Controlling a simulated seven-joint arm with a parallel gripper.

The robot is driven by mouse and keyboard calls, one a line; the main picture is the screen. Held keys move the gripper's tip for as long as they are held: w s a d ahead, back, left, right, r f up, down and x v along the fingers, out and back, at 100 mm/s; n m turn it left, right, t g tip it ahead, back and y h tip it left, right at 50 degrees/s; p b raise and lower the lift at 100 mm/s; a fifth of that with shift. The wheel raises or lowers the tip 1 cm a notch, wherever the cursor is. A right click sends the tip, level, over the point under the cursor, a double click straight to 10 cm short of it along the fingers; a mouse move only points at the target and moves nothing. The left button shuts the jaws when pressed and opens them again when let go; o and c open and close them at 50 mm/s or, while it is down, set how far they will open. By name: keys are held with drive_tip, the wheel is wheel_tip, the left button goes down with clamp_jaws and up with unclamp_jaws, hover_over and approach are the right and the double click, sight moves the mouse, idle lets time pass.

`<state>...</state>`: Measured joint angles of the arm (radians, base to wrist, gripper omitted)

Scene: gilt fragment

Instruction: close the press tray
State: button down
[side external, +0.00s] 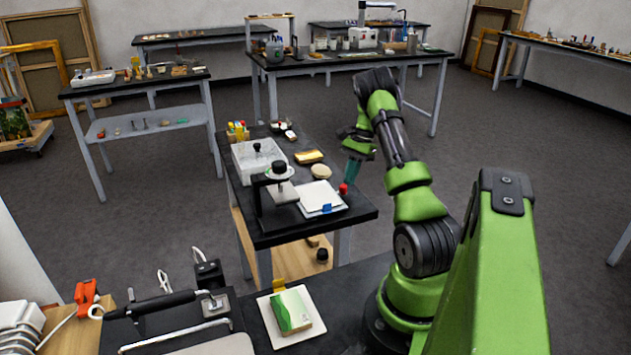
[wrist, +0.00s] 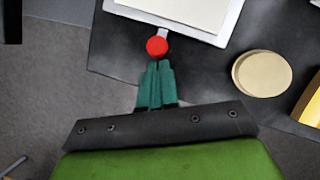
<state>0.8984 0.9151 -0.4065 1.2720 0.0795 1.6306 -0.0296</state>
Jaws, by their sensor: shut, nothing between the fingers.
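The press (side external: 258,195) stands on the black table, with a dark frame and a round knob on top. Its white tray (side external: 311,193) sticks out to the right of the press and has a blue piece on its front edge. A red knob (side external: 343,188) is at the tray's right side. In the wrist view the red knob (wrist: 157,46) joins the tray (wrist: 222,37) by a short light stem. My gripper (side external: 348,179) is just above or beside the knob. Its teal fingers (wrist: 156,64) are together and empty, with their tips right by the knob; contact is unclear.
A round beige disc (side external: 321,172) and a gold block (side external: 309,157) lie behind the tray. A white bin (side external: 247,160) stands left of them. The table's edge is close to the knob, with open floor beyond. A white plate (side external: 264,320) with a green box (side external: 291,311) is nearer the camera.

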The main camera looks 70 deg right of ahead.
sight(314, 194)
drive_tip(key=w+a, duration=0.7)
drive_tip(key=shift+w+a, duration=0.3)
drive_tip(key=shift+a, duration=0.05)
